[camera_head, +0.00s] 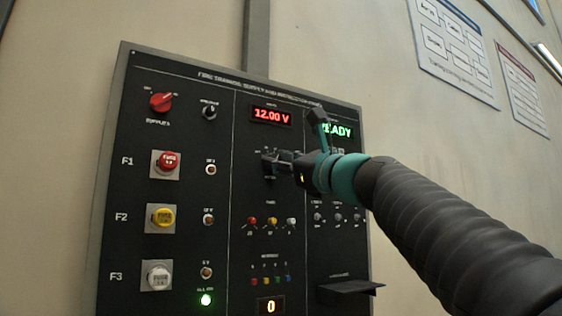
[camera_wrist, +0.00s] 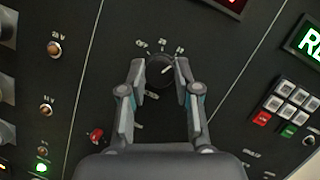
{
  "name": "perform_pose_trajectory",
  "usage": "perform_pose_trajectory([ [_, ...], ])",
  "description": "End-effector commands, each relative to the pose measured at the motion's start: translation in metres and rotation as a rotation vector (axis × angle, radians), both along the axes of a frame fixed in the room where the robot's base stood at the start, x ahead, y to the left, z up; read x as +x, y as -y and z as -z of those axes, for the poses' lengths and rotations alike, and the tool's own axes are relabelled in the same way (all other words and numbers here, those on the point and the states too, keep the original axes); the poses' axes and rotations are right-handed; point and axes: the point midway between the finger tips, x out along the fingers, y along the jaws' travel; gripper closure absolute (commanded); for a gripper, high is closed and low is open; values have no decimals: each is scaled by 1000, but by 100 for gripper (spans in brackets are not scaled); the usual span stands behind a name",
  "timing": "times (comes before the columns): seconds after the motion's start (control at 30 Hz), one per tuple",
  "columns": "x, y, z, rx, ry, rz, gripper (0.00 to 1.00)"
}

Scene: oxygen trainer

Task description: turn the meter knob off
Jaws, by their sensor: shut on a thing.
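The meter knob (camera_wrist: 158,78) is a dark round knob on the black panel, with small white labels around its upper side. The label at its upper left looks like OFF. A pale mark on the knob's face points to the upper right, away from that label. My gripper (camera_wrist: 158,88) has one finger on each side of the knob and is shut on it. In the head view my gripper (camera_head: 274,164) meets the panel below the red 12.00 V display (camera_head: 271,116) and hides most of the knob.
A red supply knob (camera_head: 161,102) and red, yellow and white fuse caps (camera_head: 163,217) are at the panel's left. A green READY display (camera_head: 338,131) is right of my gripper. Small coloured jacks (camera_head: 272,221) lie below it. A small dark shelf (camera_head: 348,287) sticks out at the lower right.

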Motion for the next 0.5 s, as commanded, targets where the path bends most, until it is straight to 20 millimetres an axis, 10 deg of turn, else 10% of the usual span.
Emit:
perform_pose_trajectory([
  [0.5,2,2,-5,-409,273,1,100],
])
